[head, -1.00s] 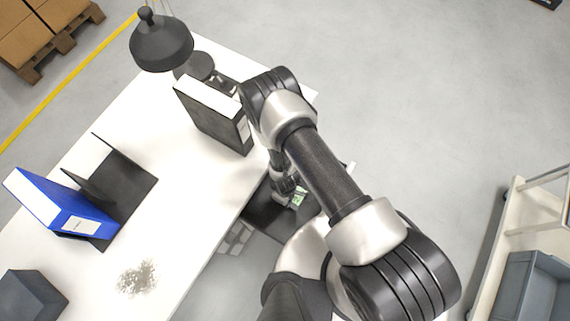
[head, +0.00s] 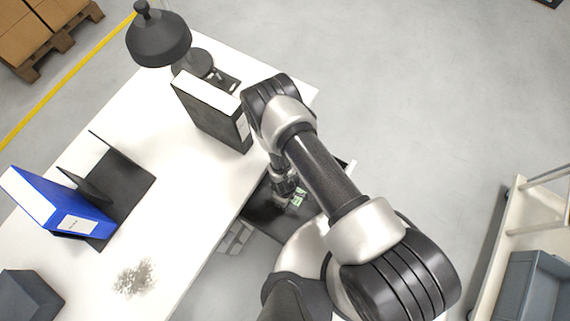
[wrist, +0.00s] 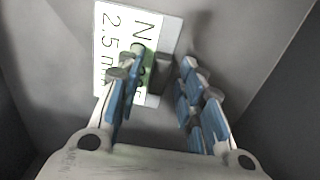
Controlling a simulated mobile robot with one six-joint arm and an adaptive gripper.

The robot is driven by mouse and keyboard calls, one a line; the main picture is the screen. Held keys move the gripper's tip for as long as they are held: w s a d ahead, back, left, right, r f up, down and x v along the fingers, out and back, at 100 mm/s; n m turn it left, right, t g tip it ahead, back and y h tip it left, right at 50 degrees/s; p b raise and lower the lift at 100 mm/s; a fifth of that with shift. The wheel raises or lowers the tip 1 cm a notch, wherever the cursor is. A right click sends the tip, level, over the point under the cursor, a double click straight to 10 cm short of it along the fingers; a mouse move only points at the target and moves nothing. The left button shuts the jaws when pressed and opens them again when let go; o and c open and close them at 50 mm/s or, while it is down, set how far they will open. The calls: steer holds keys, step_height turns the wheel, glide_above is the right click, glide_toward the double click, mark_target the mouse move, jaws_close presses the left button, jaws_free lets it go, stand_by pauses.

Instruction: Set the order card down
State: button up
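The order card (wrist: 112,40) is white with dark print and a green patch, and lies beyond my fingertips in the wrist view. A small grey block (wrist: 161,73) shows at the card between my fingers. My gripper (wrist: 162,78) has its blue-padded fingers apart, one on each side of the block, with a gap visible on the right. The left finger covers part of the card. In the head view the card (head: 299,198) is a small white and green patch beside my gripper (head: 288,200), over a dark surface (head: 262,212) at the table's edge. My arm hides part of this area.
On the white table (head: 185,185) stand a black binder (head: 212,115), a dark lamp (head: 158,40), a blue binder (head: 55,205) in a dark holder, and a grey box (head: 28,298). A cart with a grey bin (head: 535,290) stands at the right.

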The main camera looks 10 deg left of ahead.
step_height(320, 180, up, 12)
steer(key=p, duration=0.4)
steer(key=shift+r, duration=0.15)
stand_by(0.5)
